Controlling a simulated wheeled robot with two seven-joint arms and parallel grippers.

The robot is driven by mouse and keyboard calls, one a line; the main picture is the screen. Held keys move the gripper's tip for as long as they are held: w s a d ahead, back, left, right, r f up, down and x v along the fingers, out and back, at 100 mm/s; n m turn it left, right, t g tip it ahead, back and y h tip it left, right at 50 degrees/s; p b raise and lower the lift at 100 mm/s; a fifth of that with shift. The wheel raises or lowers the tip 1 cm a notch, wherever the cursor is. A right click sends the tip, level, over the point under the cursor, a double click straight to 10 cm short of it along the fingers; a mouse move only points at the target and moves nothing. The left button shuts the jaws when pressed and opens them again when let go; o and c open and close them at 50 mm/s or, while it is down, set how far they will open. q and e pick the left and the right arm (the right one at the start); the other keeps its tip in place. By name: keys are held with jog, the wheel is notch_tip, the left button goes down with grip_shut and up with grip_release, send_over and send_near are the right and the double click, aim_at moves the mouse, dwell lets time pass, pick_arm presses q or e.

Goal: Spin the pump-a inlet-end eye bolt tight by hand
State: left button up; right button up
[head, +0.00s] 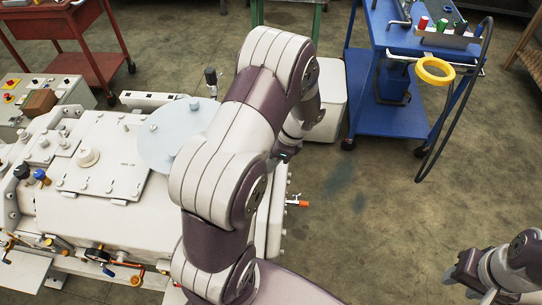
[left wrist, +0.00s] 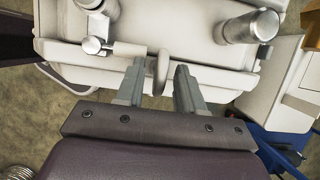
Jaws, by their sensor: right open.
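In the left wrist view a pale eye bolt ring (left wrist: 162,70), seen nearly edge-on, stands at the near edge of the pump housing (left wrist: 180,57). My left gripper (left wrist: 160,82) is open, with one finger on each side of the ring and a visible gap to each. I cannot tell how deep the ring sits between the fingertips. In the head view the white pump (head: 110,215) fills the left side. My left arm hides its inlet end and most of my left gripper (head: 287,154). My right gripper (head: 462,271) is open and empty at the lower right, over bare floor.
A capped cylindrical fitting (left wrist: 240,28) and a metal knob (left wrist: 93,45) flank the ring. A blue cart (head: 395,100) with a yellow ring (head: 435,71) stands at the upper right. A white bin (head: 328,105) stands behind my left arm. The floor at right is clear.

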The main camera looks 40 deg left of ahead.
pick_arm(q)
jog(key=p+v, duration=0.3)
jog(key=v, duration=0.9)
jog(key=shift+r, duration=0.3)
jog(key=shift+d, duration=0.15)
